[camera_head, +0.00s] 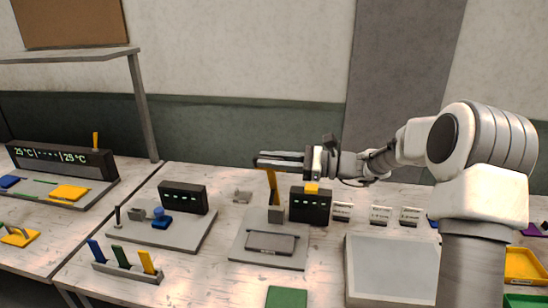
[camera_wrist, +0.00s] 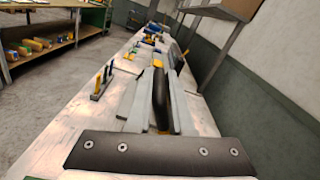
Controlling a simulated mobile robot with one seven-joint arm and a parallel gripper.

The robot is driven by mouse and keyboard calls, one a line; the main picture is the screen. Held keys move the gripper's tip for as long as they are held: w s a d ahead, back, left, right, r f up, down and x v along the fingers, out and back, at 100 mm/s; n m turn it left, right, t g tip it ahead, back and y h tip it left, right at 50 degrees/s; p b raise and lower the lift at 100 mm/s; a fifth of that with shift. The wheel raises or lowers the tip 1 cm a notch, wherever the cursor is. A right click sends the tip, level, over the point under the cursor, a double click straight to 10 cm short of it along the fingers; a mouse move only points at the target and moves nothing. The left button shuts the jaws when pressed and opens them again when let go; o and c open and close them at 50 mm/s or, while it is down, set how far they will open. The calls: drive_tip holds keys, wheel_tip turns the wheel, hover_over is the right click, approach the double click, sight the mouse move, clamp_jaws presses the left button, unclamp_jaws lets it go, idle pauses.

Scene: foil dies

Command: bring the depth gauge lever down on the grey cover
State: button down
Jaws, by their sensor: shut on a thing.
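The depth gauge lever (camera_head: 273,188) is a yellow arm that stands nearly upright, rising from a small grey block (camera_head: 276,215) behind the grey cover. The grey cover (camera_head: 270,243) lies flat on a light grey base plate (camera_head: 240,255), with the lever raised clear above it. My gripper (camera_head: 262,162) reaches in from the right at the lever's top and is shut on it. In the wrist view the lever's dark grip (camera_wrist: 160,92) sits between the two fingers of my gripper (camera_wrist: 159,75). The fingers hide part of the lever's upper end in the head view.
A dark display box (camera_head: 310,205) stands right behind the plate. To the left are another plate with a blue part (camera_head: 161,222) and a rack of coloured levers (camera_head: 124,265). A large grey tray (camera_head: 390,270) lies at right. A green pad (camera_head: 287,298) is in front.

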drive_tip(key=s+a+f+n+b, duration=0.1)
drive_tip(key=s+f+n+b, duration=0.3)
drive_tip(key=f+b, duration=0.5)
drive_tip(key=s+a+f+n+b, duration=0.1)
drive_tip(key=s+f+n+b, duration=0.4)
drive_tip(key=s+f+b, duration=0.4)
drive_tip(key=shift+a+f+n+b, duration=0.25)
drive_tip(key=shift+f+b, duration=0.45)
drive_tip(key=shift+b, duration=0.7)
drive_tip(key=c, duration=0.8)
unclamp_jaws()
drive_tip(key=shift+c, duration=0.2)
drive_tip(key=s+d+p, duration=0.3)
drive_tip(key=d, duration=1.4)
drive_tip(key=shift+s, duration=0.15)
drive_tip(key=shift+d, duration=0.1)
